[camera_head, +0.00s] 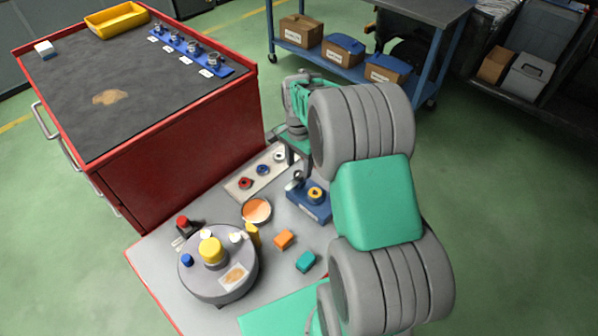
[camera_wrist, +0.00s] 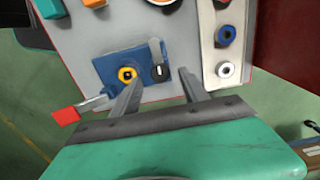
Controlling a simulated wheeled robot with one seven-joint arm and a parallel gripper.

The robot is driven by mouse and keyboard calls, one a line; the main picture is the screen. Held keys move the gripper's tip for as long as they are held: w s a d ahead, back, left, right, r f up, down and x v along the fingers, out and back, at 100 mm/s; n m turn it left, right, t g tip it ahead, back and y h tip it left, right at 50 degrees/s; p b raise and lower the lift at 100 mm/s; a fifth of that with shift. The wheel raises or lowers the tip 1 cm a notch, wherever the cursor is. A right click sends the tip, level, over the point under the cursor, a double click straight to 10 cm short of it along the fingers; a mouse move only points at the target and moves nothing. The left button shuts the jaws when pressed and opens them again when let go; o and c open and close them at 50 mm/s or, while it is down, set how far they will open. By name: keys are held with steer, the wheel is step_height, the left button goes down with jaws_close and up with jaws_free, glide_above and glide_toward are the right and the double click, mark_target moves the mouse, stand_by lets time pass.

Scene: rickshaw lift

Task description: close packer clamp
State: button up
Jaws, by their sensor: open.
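The clamp appears to be the blue base plate (camera_wrist: 105,68) with a yellow ring (camera_wrist: 127,75) and an upright grey metal piece (camera_wrist: 156,60). A metal lever with a red tip (camera_wrist: 65,116) sticks out at its lower left in the wrist view. The blue base also shows in the head view (camera_head: 310,208), just left of my arm. My gripper (camera_wrist: 160,84) is open and empty, its fingers pointing at the base. The left finger is close to the lever; I cannot tell whether they touch. In the head view my arm hides the lever.
A pale strip with several coloured rings (camera_head: 262,170) lies beside the base. A round grey turntable (camera_head: 215,286), an orange block (camera_head: 284,239) and a teal block (camera_head: 306,261) share the bench. A red cabinet (camera_head: 190,150) stands at the left. A blue-framed shelf (camera_head: 350,60) stands behind.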

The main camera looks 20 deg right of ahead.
mark_target(294, 181)
steer(key=shift+f, duration=1.4)
steer(key=shift+c, duration=0.4)
jaws_close()
